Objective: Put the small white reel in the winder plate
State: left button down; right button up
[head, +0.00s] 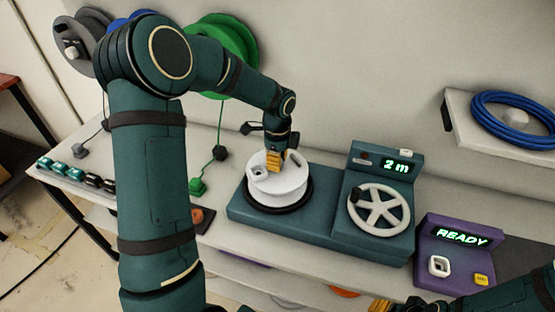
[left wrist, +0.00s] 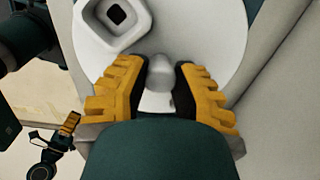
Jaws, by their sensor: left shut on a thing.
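The small white reel (head: 280,191) is over the black round winder plate (head: 308,200), at the left end of the teal winder. It looks level and low at the plate; I cannot tell whether it rests fully on it. My left gripper (head: 274,163) points down at the reel's top. In the left wrist view its yellow-padded fingers (left wrist: 159,82) are shut on the pale knob in the middle of the white reel (left wrist: 215,35). A square white collar with a dark hole stands on the flange.
The winder carries a white spoked crank wheel (head: 379,209) and a display reading 2 m (head: 396,166). A purple box (head: 455,250) reading READY stands at right. A blue cable coil (head: 515,115) lies on a wall shelf. A green reel (head: 228,45) hangs behind my left arm.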

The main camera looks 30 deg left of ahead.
pick_arm(q)
jog(key=c, duration=0.8)
grip_release()
jog(key=shift+f, duration=0.15)
notch_tip(320, 180, up, 12)
jog(key=shift+r+p, duration=0.2)
jog(key=shift+p, duration=0.75)
jog(key=shift+f, duration=0.1)
